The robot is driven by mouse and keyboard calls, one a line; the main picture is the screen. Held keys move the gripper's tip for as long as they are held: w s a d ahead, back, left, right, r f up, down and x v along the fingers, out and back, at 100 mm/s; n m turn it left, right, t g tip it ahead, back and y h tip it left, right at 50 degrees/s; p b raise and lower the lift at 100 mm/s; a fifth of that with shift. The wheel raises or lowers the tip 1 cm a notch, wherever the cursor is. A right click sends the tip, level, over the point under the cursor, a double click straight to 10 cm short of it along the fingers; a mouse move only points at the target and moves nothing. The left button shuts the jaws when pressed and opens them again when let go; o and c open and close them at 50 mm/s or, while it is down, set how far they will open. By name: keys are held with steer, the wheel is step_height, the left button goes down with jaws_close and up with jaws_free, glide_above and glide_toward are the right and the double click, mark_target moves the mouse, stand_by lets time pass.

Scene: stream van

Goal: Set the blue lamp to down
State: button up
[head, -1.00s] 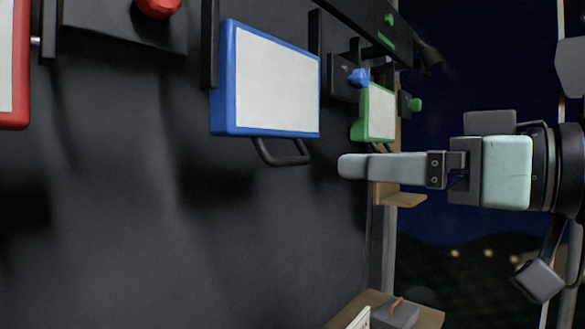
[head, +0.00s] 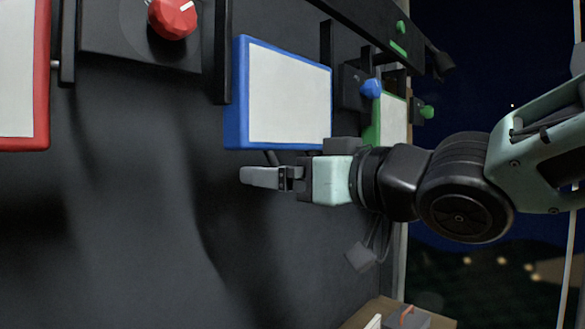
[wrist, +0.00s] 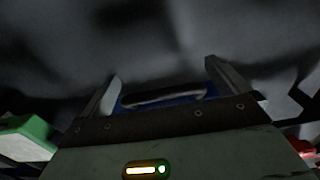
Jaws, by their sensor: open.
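The blue lamp (head: 290,97) is a white panel in a blue frame on the dark wall, in the middle of the head view. Its dark handle (head: 271,158) hangs below the bottom edge and is partly hidden behind my gripper. My gripper (head: 250,177) is just under the lamp, pointing left in the head view. In the wrist view, my gripper's fingers (wrist: 164,82) are apart. The handle (wrist: 164,97) and a strip of the blue frame (wrist: 180,100) show between them. I cannot tell whether the fingers touch the handle.
A blue knob (head: 371,89) is right of the lamp. A red-framed panel (head: 41,75) and a red knob (head: 173,18) are to the left. A green-framed panel (head: 392,118) is behind my arm to the right. The wall below the lamp is clear.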

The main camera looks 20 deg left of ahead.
steer(key=c, duration=1.3)
steer(key=shift+o, duration=0.2)
steer(key=b, duration=0.2)
steer(key=f+b, duration=0.1)
steer(key=b, duration=0.1)
steer(key=shift+w+a+t+y, duration=0.15)
steer(key=shift+a+t+y, duration=0.15)
steer(key=shift+a+y, duration=0.1)
steer(key=a+t+y+b, duration=0.1)
steer(key=y+b, duration=0.1)
steer(key=b, duration=0.3)
steer(key=w+a+r+y+b, duration=0.1)
steer(key=a+y+b, duration=0.1)
steer(key=b, duration=0.4)
steer(key=w+a+t+y+b, duration=0.1)
steer(key=a+y+b, duration=0.1)
steer(key=b, duration=0.4)
steer(key=shift+r+t, duration=0.3)
steer(key=shift+r, duration=0.05)
steer(key=shift+w+a+r, duration=0.2)
steer(key=shift+a+r, duration=0.1)
steer(key=shift+r, duration=0.4)
